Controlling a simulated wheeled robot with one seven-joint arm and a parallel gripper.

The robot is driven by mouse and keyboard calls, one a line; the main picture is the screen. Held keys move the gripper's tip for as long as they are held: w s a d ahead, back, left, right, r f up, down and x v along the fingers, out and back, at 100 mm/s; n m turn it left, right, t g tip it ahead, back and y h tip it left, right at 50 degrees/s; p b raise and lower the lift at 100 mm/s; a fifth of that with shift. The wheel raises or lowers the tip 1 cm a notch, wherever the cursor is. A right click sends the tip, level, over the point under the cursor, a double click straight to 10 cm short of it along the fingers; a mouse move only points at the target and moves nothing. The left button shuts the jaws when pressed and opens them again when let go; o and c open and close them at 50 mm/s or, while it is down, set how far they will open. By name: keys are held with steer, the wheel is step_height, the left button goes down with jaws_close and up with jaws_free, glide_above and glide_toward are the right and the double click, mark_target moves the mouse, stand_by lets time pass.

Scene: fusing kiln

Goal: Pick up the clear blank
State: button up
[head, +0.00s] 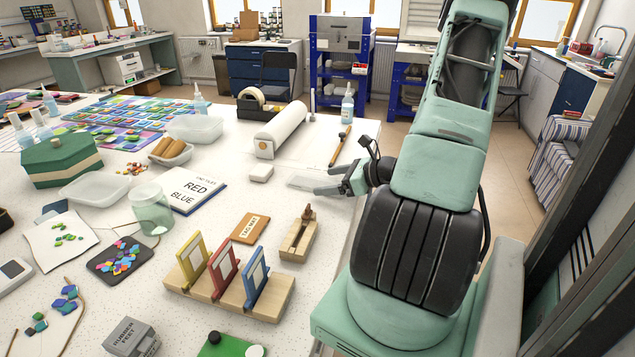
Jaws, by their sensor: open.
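A thin, pale, see-through flat piece, which looks like the clear blank (300,182), lies on the white speckled table near its right side. My gripper (325,180) reaches in from the right, low over the table, with its fingers pointing left at the right end of this piece. The jaws are open. The fingers overlap the piece's right end in this view, and I cannot tell whether they touch it.
A white block (261,173) lies just left of the blank. A paper roll (281,130) and a wooden-handled tool (341,146) lie behind. A wooden clamp-like block (298,240) and a rack with yellow, red and blue frames (228,290) stand in front. The table's right edge is close.

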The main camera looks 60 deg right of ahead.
steer(key=shift+x, duration=0.85)
steer(key=c, duration=1.3)
steer(key=shift+r, duration=0.1)
